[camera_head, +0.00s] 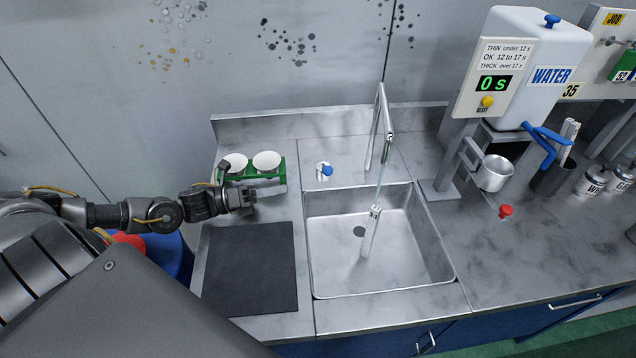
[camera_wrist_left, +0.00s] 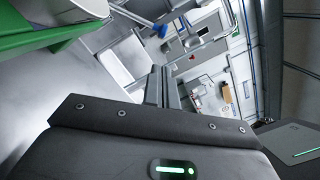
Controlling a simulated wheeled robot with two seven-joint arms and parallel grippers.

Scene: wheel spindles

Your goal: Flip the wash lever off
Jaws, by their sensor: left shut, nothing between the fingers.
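The wash lever (camera_head: 326,171) is a small blue-tipped lever on a pale round base, on the counter left of the tap (camera_head: 384,125) and behind the sink (camera_head: 318,278). Its blue tip also shows in the left wrist view (camera_wrist_left: 160,30), beyond the fingers. A thin pale stream runs from the tap spout down into the sink. A slim grey cylinder (camera_head: 369,235) is in the sink under the stream. My left gripper (camera_head: 251,200) is shut and empty, left of the lever and clearly apart from it. My right gripper is not in view.
A water tank (camera_head: 535,60), a metal cup (camera_head: 494,173) and a red knob (camera_head: 505,211) are to the right.

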